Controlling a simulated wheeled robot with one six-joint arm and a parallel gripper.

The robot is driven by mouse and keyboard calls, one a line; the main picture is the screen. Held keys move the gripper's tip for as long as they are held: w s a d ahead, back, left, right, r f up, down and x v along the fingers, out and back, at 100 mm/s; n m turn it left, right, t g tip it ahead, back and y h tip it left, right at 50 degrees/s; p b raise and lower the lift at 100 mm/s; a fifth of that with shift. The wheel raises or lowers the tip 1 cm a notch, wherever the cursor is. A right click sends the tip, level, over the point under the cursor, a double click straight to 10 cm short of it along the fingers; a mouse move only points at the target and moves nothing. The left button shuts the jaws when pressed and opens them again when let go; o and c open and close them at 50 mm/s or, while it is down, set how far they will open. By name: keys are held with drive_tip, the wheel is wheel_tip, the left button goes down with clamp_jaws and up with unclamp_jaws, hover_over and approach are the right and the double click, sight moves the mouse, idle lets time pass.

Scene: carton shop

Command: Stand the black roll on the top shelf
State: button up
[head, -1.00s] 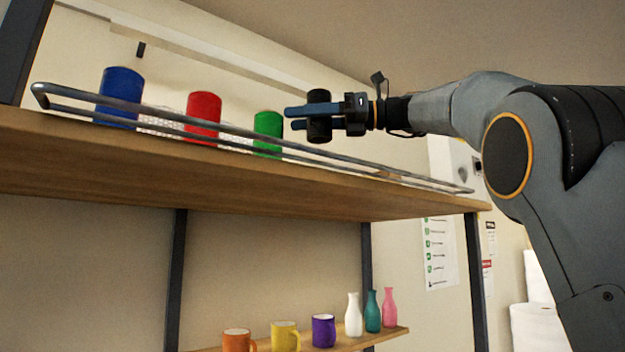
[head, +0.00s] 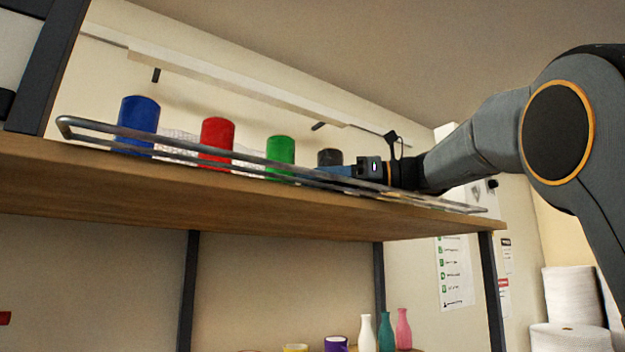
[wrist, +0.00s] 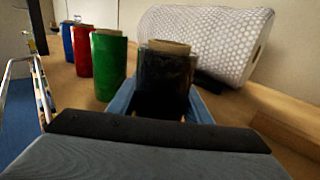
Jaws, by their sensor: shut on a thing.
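The black roll (wrist: 165,80) is upright between my gripper's fingers in the wrist view, and its top also shows in the head view (head: 330,157). My gripper (head: 345,172) is shut on it, low over the top shelf (head: 250,203) behind the front rail. The roll's base is hidden, so I cannot tell whether it touches the shelf. The green roll (wrist: 109,65) stands just left of the black one. The red roll (wrist: 82,50) and blue roll (wrist: 67,42) stand farther left along the shelf.
A metal rail (head: 200,152) runs along the shelf's front edge. A large bubble-wrap roll (wrist: 205,42) lies behind the black roll. A wooden strip or edge (wrist: 285,135) is at the right in the wrist view. Bottles (head: 386,333) and mugs (head: 336,344) stand on a lower shelf.

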drive_tip(key=shift+f, duration=0.1)
drive_tip(key=o, duration=1.3)
drive_tip(key=shift+o, duration=0.2)
drive_tip(key=d+b, duration=0.1)
drive_tip(key=d, duration=0.3)
drive_tip(key=s+d+b, duration=0.1)
drive_tip(key=d, duration=0.3)
drive_tip(key=s+d+b, duration=0.1)
drive_tip(key=d, duration=0.2)
drive_tip(key=shift+s+d, duration=0.15)
drive_tip(key=shift+d, duration=0.25)
